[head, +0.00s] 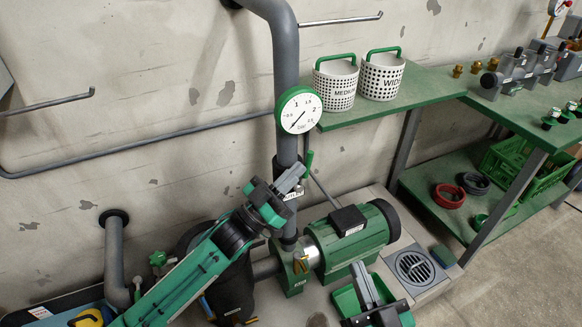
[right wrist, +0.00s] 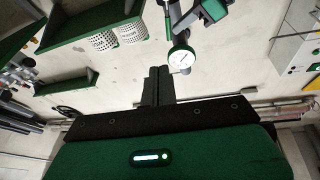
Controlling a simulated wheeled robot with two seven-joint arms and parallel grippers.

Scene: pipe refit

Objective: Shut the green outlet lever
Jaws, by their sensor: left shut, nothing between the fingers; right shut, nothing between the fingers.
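The green outlet lever (head: 308,160) stands roughly upright beside the grey vertical pipe, just below the pressure gauge (head: 299,110). A white tag (head: 293,194) on the pipe below is partly covered by my left gripper. My left gripper (head: 292,177) is shut and empty, with its fingertips just left of the lever; I cannot tell whether they touch it. My right gripper (head: 362,281) is shut and empty, low in front of the pump. Its closed fingers (right wrist: 157,85) also show in the right wrist view, below the gauge (right wrist: 180,58).
The green pump motor (head: 350,238) sits right of the pipe. Two white baskets, medium (head: 335,82) and wide (head: 381,75), stand on the green shelf (head: 430,88). A green crate (head: 525,165) is on the lower shelf. A floor drain (head: 416,268) lies right of the pump.

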